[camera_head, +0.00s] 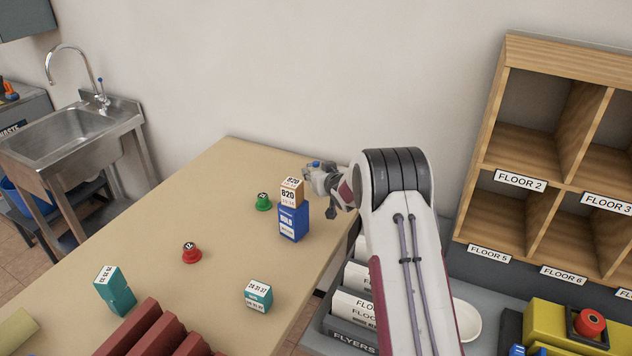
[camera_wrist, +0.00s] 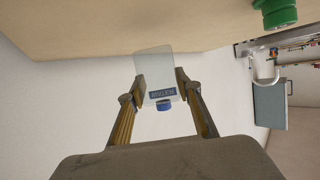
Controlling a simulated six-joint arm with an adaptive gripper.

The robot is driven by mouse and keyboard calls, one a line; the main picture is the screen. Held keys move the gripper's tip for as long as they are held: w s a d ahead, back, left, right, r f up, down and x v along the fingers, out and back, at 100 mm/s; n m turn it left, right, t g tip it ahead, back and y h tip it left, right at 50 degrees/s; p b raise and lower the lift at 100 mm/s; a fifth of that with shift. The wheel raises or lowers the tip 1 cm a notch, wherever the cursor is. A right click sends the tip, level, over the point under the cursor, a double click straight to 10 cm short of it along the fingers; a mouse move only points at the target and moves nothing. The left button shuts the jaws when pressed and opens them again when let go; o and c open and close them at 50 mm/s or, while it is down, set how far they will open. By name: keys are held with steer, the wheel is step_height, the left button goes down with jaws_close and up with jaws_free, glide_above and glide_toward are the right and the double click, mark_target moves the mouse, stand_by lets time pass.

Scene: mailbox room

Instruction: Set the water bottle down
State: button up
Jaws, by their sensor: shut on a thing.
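The water bottle (camera_wrist: 155,72) is clear, with a blue label and a blue cap. My gripper (camera_wrist: 160,88) is shut on its sides, one finger on each side, in the wrist view. The cap points to the bottom of that picture and the base overlaps the tan tabletop (camera_wrist: 90,25). In the head view my gripper (camera_head: 322,180) is at the back right edge of the table (camera_head: 215,215). The bottle is small and partly hidden there, with a bit of blue showing at its top. I cannot tell whether its base touches the table.
A blue box (camera_head: 293,223) with a tan box (camera_head: 291,190) on top stands close left of my gripper. A green stamp (camera_head: 263,202), a red stamp (camera_head: 191,252) and teal boxes (camera_head: 258,295) stand on the table. Wooden pigeonholes (camera_head: 540,130) rise at right. The table's far left is clear.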

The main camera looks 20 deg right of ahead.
steer(key=shift+f, duration=1.75)
steer(key=shift+f, duration=0.15)
steer(key=o, duration=0.9)
steer(key=shift+r, duration=0.25)
steer(key=shift+v, duration=5.95)
steer(key=shift+s+r, duration=0.1)
